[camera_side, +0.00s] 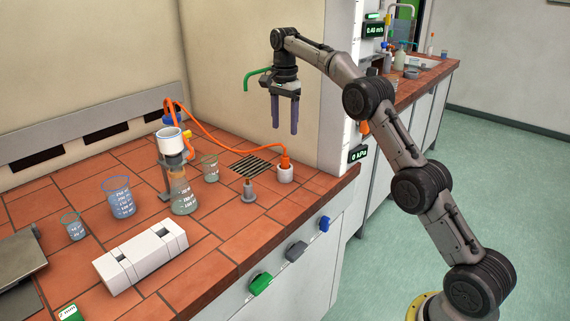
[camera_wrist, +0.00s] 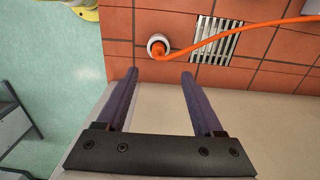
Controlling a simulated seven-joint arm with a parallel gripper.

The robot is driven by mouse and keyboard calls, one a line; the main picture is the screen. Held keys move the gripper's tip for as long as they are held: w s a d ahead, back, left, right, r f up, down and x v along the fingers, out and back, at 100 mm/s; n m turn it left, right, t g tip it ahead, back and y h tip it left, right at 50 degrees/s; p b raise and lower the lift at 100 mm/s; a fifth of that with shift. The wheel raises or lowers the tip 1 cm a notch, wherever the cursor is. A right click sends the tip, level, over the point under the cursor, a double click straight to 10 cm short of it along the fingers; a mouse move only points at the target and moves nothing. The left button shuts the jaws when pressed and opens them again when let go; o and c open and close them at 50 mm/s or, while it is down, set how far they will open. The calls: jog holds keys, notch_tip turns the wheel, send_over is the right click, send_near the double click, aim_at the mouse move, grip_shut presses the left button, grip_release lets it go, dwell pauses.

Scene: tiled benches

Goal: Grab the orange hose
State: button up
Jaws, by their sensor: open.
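The orange hose (camera_side: 212,134) rises from the filter flask (camera_side: 183,190), loops over and runs down across the bench to an orange connector (camera_side: 284,160) on a white round port (camera_side: 285,174). In the wrist view the orange hose (camera_wrist: 235,34) runs from the white port (camera_wrist: 157,42) past a drain grate to the right edge. My gripper (camera_side: 283,128) is open and empty, pointing down, well above the bench near the port. In the wrist view my gripper's two fingers (camera_wrist: 159,74) stand apart below the port, with nothing between them.
Several beakers (camera_side: 120,197) and a white block with slots (camera_side: 140,257) stand on the tiled bench. A small grey weighted piece (camera_side: 248,192) stands near the drain grate (camera_side: 251,165). A wall end (camera_side: 338,110) with displays rises right of my gripper. A green bent tap (camera_side: 257,75) is beside my wrist.

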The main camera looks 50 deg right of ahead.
aim_at(285, 156)
jog(key=f, duration=1.1)
jog(key=shift+s+a+f, duration=0.1)
jog(key=shift+s+f, duration=0.05)
jog(key=shift+s, duration=0.05)
grip_shut()
